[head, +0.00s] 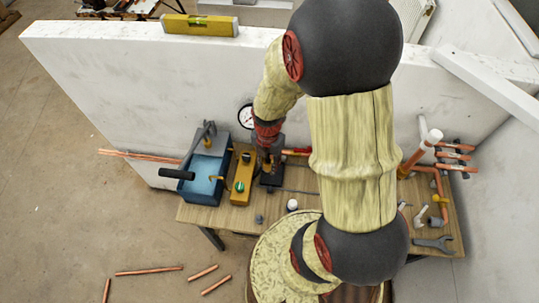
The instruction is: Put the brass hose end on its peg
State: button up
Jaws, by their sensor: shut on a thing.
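My gripper (268,158) points down over the back of the wooden bench, near the wall. It is shut on a small brass-coloured piece, which looks like the brass hose end (267,167); the fingers hide most of it. A dark block (272,178) is right below the gripper; I cannot tell whether the brass piece touches it. A yellow unit (243,178) with a green knob stands just left of the gripper. I cannot make out the peg for certain.
A blue tank (206,167) with a grey lever stands at the bench's left end. A gauge (246,116) is by the white wall. Copper pipework (440,165) and a spanner (434,244) are at the right. My arm hides the bench's middle. Copper pipes (149,270) lie on the floor.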

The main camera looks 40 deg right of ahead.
notch_tip(320, 180, up, 6)
jog(key=s+a+p, duration=0.1)
jog(key=a+p, duration=0.1)
jog(key=p, duration=0.2)
jog(key=shift+s, duration=0.4)
dwell(0.3)
jog(key=shift+s, duration=0.1)
